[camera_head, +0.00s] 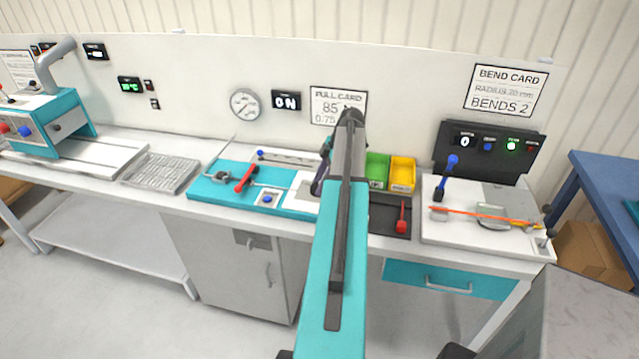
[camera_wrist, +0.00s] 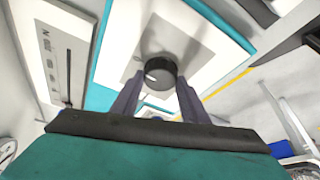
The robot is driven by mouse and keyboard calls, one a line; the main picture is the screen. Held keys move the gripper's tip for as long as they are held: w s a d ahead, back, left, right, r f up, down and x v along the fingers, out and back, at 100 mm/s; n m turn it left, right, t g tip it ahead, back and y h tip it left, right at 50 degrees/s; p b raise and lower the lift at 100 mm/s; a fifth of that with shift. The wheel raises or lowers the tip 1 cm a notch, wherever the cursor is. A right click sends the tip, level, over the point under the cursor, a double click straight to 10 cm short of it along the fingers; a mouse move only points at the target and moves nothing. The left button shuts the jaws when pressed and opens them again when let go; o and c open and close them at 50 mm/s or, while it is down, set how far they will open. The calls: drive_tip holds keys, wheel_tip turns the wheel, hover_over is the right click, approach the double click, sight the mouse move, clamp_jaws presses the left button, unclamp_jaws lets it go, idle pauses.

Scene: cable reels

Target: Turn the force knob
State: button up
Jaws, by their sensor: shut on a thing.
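The force knob (camera_wrist: 160,68) is a round black knob with a white pointer mark, on a white plate of the teal pull fixture. In the wrist view the two grey fingers of my gripper (camera_wrist: 160,80) stand on either side of it, shut on it. In the head view my gripper (camera_head: 322,172) is over the right end of the teal fixture (camera_head: 215,190), and my arm hides the knob. The force display (camera_head: 286,101) reads 0 N. The card behind my arm (camera_head: 339,105) shows 85 and 0.75.
A red lever (camera_head: 246,178) and a blue button (camera_head: 267,198) are on the fixture left of my gripper. Green (camera_head: 376,170) and yellow (camera_head: 402,174) bins and a dark tray with a red-handled tool (camera_head: 401,218) are close on the right. A bending station (camera_head: 480,225) stands further right.

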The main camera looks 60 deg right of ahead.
drive_tip(key=shift+s+a+f+m+b, duration=0.1)
drive_tip(key=shift+m+b, duration=0.25)
drive_tip(key=shift+m, duration=0.05)
drive_tip(key=shift+a+m+t+h+b, duration=0.1)
drive_tip(key=shift+m+t+h+b, duration=0.3)
drive_tip(key=shift+m+b, duration=0.65)
drive_tip(key=m+h+b, duration=0.1)
drive_tip(key=m, duration=0.2)
drive_tip(key=shift+s+a+m, duration=0.1)
drive_tip(key=shift+a+m, duration=0.05)
drive_tip(key=shift+m, duration=0.2)
drive_tip(key=m+h+b, duration=0.1)
drive_tip(key=m, duration=0.2)
drive_tip(key=shift+h+b, duration=0.3)
drive_tip(key=shift+a+m+h, duration=0.1)
drive_tip(key=shift+m+h, duration=0.7)
drive_tip(key=shift+m, duration=1.3)
drive_tip(key=o, duration=1.1)
drive_tip(key=shift+c, duration=0.2)
